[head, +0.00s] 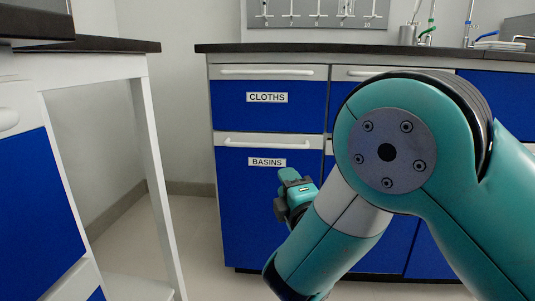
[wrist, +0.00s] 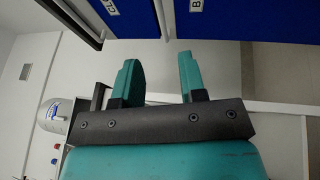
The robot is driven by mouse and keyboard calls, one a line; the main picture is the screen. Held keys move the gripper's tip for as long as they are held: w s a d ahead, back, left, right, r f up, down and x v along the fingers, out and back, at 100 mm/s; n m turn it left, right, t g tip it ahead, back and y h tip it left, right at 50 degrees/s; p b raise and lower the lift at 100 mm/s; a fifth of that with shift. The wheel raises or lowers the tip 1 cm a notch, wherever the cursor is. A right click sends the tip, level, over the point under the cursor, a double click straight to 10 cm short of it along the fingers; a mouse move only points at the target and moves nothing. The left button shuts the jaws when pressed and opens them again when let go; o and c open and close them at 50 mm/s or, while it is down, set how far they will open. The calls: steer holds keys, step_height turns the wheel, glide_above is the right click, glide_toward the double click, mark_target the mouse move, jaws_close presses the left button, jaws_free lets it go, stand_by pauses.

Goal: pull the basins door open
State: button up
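The basins door (head: 245,205) is a blue front with a white "BASINS" label and a white horizontal bar handle (head: 268,142) along its top. It looks closed, flush with the cabinet. My gripper (head: 293,182) is in front of the door, just right of and below the label in the head view. In the wrist view my gripper (wrist: 158,62) has two teal fingers spread apart with nothing between them. The handle (wrist: 160,20) lies ahead, lined up with the gap between the fingertips and apart from them. The door's label is partly cut off there.
A blue "CLOTHS" drawer (head: 230,97) with a white handle is above the door, under a dark countertop (head: 300,48). A white-legged bench (head: 150,140) stands at left, with open floor between. My arm hides cabinet fronts to the right.

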steer(key=w+r+p, duration=0.2)
steer(key=w+p, duration=0.1)
steer(key=p, duration=2)
glide_toward(267, 146)
steer(key=w, duration=0.2)
steer(key=x, duration=0.2)
steer(key=b+x, duration=0.1)
steer(key=x, duration=0.2)
steer(key=b+x, duration=0.1)
steer(key=x, duration=0.1)
steer(key=shift+a, duration=0.35)
steer(key=shift+x, duration=0.75)
steer(key=shift+r, duration=0.1)
jaws_close()
steer(key=shift+d, duration=0.1)
